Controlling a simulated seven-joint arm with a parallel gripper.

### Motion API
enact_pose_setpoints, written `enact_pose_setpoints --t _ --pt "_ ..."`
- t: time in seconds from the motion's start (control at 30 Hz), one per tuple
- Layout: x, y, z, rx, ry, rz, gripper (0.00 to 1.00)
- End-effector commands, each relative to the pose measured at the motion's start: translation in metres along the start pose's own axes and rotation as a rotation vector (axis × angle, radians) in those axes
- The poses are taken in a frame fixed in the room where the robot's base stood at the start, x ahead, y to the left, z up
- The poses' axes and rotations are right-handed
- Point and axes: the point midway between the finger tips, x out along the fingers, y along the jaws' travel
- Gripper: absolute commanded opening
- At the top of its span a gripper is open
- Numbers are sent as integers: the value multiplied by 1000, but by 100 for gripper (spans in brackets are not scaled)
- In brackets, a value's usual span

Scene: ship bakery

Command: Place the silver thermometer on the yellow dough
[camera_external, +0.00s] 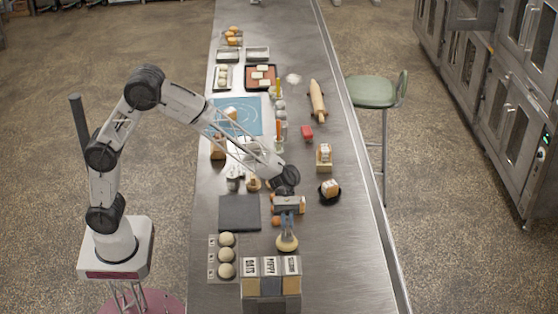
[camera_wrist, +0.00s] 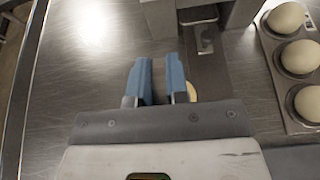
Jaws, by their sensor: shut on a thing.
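My gripper (camera_external: 287,228) points down at the near part of the steel counter, with its blue fingers just above a round pale-yellow lump (camera_external: 287,243), which looks like the yellow dough. I cannot tell whether they touch. In the wrist view my gripper (camera_wrist: 163,78) shows two blue fingers with a narrow gap between them. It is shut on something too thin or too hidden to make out. A sliver of the yellow dough (camera_wrist: 193,91) shows beside the right finger, which hides most of it. I cannot pick out the silver thermometer in either view.
A tray of pale dough balls (camera_external: 212,262) lies left of my gripper; it also shows in the wrist view (camera_wrist: 270,62). Labelled bins (camera_external: 270,286) stand at the near side.

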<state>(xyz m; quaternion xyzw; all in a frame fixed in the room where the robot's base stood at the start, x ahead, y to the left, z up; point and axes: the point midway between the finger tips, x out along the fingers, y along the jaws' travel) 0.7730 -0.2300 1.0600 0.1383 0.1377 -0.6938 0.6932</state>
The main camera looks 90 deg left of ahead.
Motion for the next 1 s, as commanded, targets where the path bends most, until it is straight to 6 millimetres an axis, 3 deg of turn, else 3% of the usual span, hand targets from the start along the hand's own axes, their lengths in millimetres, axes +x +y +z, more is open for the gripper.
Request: enact_pose_setpoints --t 0.33,0.37,0.5,1.0 --pt "3 0 -7 1 0 0 0" --pt "3 0 -7 1 0 0 18" --pt "3 0 -6 1 0 0 40" --pt "0 0 0 1 0 1 41"
